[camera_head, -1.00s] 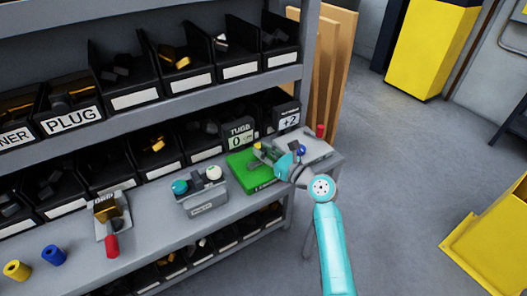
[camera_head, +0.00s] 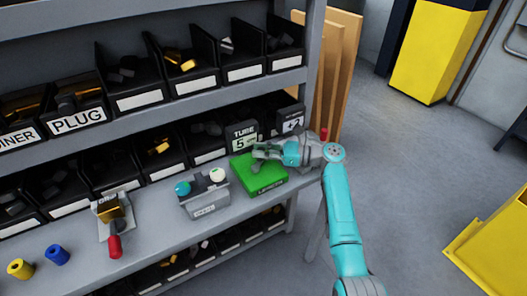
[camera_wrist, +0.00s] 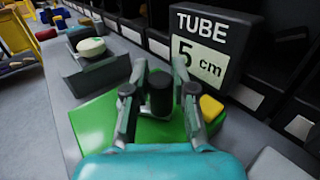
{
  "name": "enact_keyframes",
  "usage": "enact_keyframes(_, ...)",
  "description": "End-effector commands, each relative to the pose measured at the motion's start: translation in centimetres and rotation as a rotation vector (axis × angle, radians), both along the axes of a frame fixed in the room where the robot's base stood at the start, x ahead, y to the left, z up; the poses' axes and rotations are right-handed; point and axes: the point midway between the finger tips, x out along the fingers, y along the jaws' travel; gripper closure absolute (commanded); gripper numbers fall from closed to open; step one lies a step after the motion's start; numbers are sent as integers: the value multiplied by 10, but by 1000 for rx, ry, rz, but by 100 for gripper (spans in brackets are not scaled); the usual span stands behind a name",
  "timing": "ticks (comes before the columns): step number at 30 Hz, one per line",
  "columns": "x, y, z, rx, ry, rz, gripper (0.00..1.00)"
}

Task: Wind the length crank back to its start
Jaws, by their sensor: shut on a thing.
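The green length box (camera_head: 268,184) sits on the grey bench, with its lettered front facing me. My gripper (camera_head: 258,152) is over its top, reaching in from the right. In the wrist view, my gripper (camera_wrist: 160,92) has its two fingers on either side of the dark crank knob (camera_wrist: 160,102), which stands upright, and is shut on it. The crank arm under the knob is mostly hidden. A yellow piece (camera_wrist: 211,108) shows on the box beside the right finger. The tube display (camera_wrist: 205,52) reads 5 cm; it also shows in the head view (camera_head: 245,137).
A grey box with a teal and a white knob (camera_head: 208,204) stands left of the green box. A second display (camera_head: 291,122) is behind at right. A red-handled device (camera_head: 113,230) and blue and yellow cylinders lie further left. Black bins line the shelves behind.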

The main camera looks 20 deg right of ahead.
Motion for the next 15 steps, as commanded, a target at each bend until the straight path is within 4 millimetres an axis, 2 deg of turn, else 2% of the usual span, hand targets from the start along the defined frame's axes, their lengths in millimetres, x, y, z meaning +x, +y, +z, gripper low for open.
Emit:
enact_keyframes(6,3,4,0,0,2,96,100)
enact_keyframes(15,4,5,-1,-2,2,141,100)
